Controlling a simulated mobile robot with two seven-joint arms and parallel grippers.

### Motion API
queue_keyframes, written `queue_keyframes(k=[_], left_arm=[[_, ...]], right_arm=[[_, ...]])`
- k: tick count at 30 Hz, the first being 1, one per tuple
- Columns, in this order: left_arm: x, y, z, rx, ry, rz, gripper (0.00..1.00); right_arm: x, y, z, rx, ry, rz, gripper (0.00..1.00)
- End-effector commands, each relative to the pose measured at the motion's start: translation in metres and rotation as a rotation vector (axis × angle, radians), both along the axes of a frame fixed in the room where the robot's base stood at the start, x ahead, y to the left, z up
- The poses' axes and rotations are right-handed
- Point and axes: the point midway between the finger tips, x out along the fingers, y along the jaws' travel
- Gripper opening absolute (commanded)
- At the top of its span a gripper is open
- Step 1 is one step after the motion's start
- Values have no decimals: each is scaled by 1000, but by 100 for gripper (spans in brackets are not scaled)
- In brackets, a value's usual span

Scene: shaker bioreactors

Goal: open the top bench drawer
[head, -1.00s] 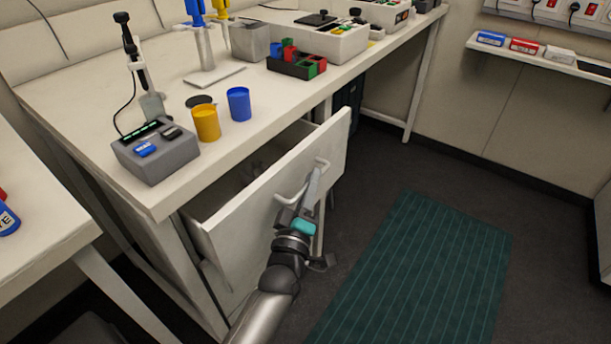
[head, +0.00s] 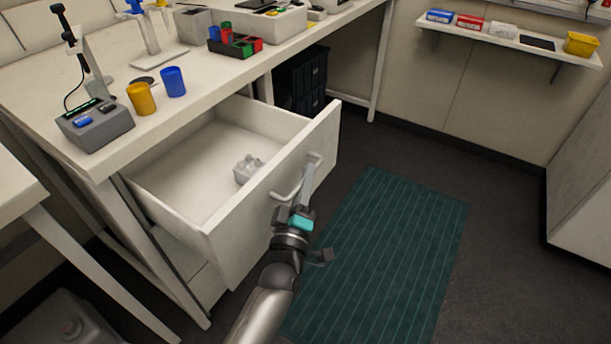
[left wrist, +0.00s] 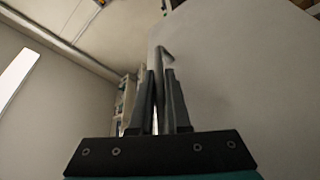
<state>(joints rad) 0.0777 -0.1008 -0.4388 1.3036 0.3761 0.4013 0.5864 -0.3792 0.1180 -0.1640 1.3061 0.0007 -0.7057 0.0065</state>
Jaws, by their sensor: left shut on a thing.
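The top bench drawer (head: 262,222) is pulled well out from under the white bench, and its inside shows in the head view. A small clear object (head: 247,169) lies on the drawer floor. The drawer's bar handle (head: 284,197) is on the front panel. My left gripper (head: 301,196) is at the handle, shut on it. In the left wrist view the gripper's fingers (left wrist: 159,105) are close together around the handle (left wrist: 164,58), beside the pale drawer front. My right gripper is not in view.
The bench top (head: 190,90) carries a grey device (head: 98,127), a yellow cup (head: 141,99), a blue cup (head: 173,81) and a parts tray (head: 235,42). A green mat (head: 385,250) covers open floor to the right. Dark crates (head: 300,78) stand under the bench.

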Motion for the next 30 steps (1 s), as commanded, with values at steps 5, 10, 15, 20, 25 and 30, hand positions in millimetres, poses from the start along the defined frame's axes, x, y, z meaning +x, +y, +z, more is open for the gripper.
queue_keyframes(k=[5,10,15,20,25,30], left_arm=[[0,0,-1,0,2,0,0],[0,0,-1,0,2,0,18],[0,0,-1,-1,1,0,37],[0,0,0,-1,1,0,45],[-1,0,0,0,1,1,45],[-10,4,-3,1,2,0,45]], right_arm=[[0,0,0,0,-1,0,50],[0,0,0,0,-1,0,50],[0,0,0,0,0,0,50],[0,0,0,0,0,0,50],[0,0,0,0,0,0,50],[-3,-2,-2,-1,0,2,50]])
